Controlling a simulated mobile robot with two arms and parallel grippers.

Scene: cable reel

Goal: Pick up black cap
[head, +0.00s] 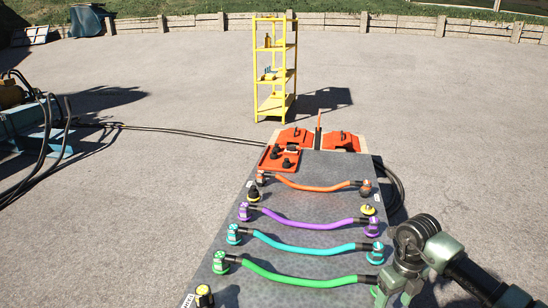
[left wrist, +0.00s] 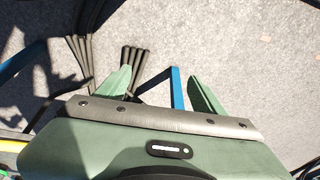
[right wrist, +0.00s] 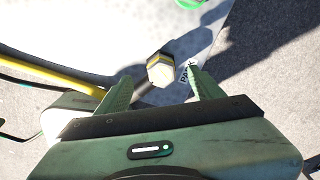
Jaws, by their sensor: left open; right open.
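Black caps sit on an orange tray (head: 265,158) near the far end of the grey table; one black cap (head: 286,162) is at its front. More black pieces with yellow parts stand on the table, one at the left edge (head: 253,196) and one at the near left corner (head: 204,296). My right gripper (right wrist: 160,88) is open; a pale yellow hexagonal piece (right wrist: 160,68) with a dark part shows between and beyond its fingertips, and contact cannot be told. In the head view my right arm is at the table's near right. My left gripper (left wrist: 160,88) is open and empty over the ground.
Orange, purple (head: 310,221), cyan and green (head: 300,281) cables lie across the table (head: 300,199). Two orange boxes (head: 340,140) stand behind it. A yellow shelf (head: 274,75) stands farther back. Black hoses (left wrist: 132,58) lie below my left gripper.

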